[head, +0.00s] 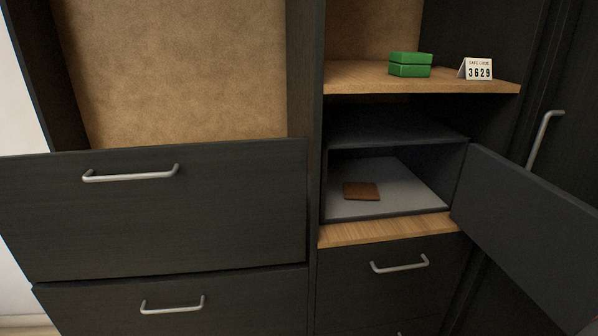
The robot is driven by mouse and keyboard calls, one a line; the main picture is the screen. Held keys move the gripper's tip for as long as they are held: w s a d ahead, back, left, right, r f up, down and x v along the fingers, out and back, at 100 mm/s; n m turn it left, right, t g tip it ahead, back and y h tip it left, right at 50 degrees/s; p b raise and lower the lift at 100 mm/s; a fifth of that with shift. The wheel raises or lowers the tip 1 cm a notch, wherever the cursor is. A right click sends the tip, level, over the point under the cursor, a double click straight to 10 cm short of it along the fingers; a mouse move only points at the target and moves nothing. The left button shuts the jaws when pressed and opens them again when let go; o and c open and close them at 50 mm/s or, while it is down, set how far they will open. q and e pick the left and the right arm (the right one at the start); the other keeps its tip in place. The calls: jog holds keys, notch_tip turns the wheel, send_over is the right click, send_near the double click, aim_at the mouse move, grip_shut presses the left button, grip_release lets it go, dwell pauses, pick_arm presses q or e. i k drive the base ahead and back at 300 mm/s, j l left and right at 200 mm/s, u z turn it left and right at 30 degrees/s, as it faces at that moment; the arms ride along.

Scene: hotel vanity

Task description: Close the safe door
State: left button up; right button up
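The safe (461,181) is a dark box set in a cabinet bay right of centre in the head view. Its dark grey door (530,225) stands wide open, swung out to the right and reaching toward the right edge. The inside is visible, with a light grey floor (410,178). A brown wallet-like item (361,191) lies flat on that floor. The outer face of the door is hidden. Neither of my grippers shows in this view.
Drawers with metal handles (399,264) lie below and left. A tall handle (544,138) is behind the safe door.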

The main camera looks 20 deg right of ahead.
aim_at(543, 237)
jog(key=k+j+z, duration=0.15)
jog(key=z, duration=0.25)
jog(key=k+j+z, duration=0.1)
jog(key=z, duration=0.3)
jog(key=k+z, duration=0.25)
jog(key=z, duration=0.15)
